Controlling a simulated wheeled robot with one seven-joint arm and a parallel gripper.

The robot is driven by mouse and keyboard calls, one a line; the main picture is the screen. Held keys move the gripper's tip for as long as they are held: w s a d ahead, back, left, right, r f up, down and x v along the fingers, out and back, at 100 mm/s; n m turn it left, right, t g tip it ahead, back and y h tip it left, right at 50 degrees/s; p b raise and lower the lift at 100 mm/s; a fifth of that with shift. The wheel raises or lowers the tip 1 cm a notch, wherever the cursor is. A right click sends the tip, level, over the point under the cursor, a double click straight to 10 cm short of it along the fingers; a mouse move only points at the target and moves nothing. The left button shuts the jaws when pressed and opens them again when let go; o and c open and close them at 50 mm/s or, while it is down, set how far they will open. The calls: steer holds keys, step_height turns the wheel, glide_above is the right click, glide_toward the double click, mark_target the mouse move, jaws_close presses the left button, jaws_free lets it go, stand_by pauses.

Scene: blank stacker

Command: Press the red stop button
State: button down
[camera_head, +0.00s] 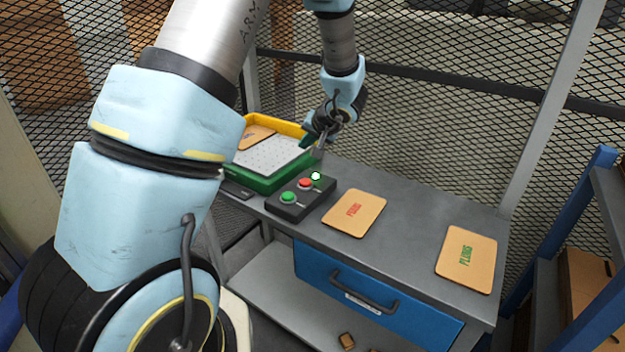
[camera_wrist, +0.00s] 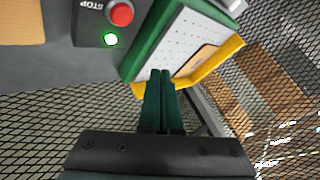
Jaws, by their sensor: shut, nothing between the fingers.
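The red stop button (camera_head: 305,183) sits on a dark control box (camera_head: 290,211) on the workbench, beside a green button (camera_head: 288,197). A small lit lamp (camera_head: 316,176) is at the box's far end. In the wrist view the red button (camera_wrist: 121,13) is near the top edge, next to a "STOP" label and the glowing green lamp (camera_wrist: 111,40). My gripper (camera_head: 307,141) is above and behind the box, apart from the button, near the tray's right end. Its dark green fingers (camera_wrist: 161,73) are shut together and empty.
A green and yellow tray (camera_head: 271,184) with a white perforated panel stands left of the box. Cards marked "FORMS" (camera_head: 354,213) and "PLUGS" (camera_head: 467,259) lie on the bench (camera_head: 405,225) to the right. Mesh fencing (camera_head: 430,130) stands behind; a blue drawer (camera_head: 372,300) is below.

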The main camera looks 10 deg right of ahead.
steer(key=shift+d, duration=0.1)
stand_by(0.3)
steer(key=b, duration=0.4)
glide_above(307, 183)
step_height(307, 183, down, 8)
steer(key=shift+r, duration=0.25)
steer(key=shift+f+b, duration=0.7)
steer(key=shift+b, duration=0.45)
steer(key=shift+f+b, duration=0.85)
steer(key=shift+b, duration=1.05)
stand_by(1.3)
steer(key=shift+r, duration=0.9)
steer(key=shift+r, duration=0.1)
steer(key=shift+r+p, duration=1.1)
steer(key=shift+r, duration=1.3)
